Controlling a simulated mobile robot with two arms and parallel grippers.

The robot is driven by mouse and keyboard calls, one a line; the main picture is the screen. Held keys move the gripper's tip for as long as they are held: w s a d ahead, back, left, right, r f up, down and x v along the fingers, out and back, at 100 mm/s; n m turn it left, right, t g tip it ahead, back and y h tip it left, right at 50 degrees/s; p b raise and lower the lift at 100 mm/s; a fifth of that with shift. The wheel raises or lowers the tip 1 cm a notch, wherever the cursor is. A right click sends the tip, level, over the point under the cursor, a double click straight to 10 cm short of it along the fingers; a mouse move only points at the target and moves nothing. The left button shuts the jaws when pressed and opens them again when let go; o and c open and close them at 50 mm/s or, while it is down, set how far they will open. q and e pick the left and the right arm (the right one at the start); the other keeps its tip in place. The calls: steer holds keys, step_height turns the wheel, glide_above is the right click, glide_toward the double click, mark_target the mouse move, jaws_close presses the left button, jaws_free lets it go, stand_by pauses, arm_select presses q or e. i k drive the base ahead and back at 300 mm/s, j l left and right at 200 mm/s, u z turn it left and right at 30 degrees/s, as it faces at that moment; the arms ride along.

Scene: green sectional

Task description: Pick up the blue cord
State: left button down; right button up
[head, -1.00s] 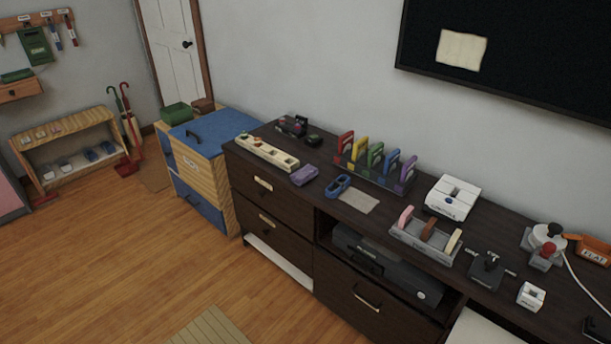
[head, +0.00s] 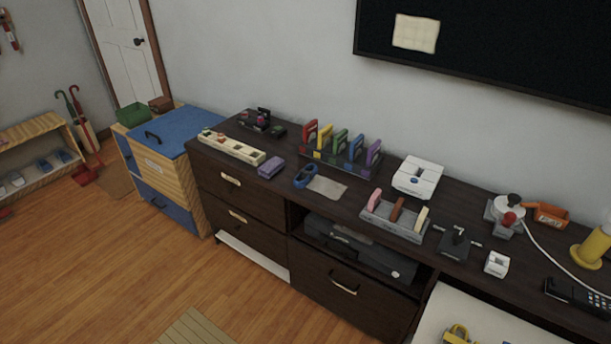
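A loose blue looped item (head: 305,177), which looks like a coiled cord, lies on top of the dark dresser (head: 340,205), at the left edge of a beige mat (head: 327,188). Another blue piece (head: 355,149) stands upright in a rack behind it, among red, yellow, green and purple ones. The frames are too coarse to tell whether that piece is a cord as well. Neither of my grippers is in view.
A purple block (head: 270,167) and a cream strip (head: 232,147) lie left of the blue loop. A grey holder (head: 394,220) and a white device (head: 418,177) stand to its right. Wooden floor (head: 130,270) before the dresser is largely clear. A blue-topped cabinet (head: 180,135) adjoins it.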

mark_target(308, 176)
steer(key=z, duration=0.85)
steer(key=l+z, duration=0.1)
steer(key=z, duration=0.35)
steer(key=i+z, duration=0.1)
steer(key=z, duration=0.75)
steer(key=j, duration=0.5)
steer(key=k+j+u, duration=0.1)
steer(key=j, duration=0.45)
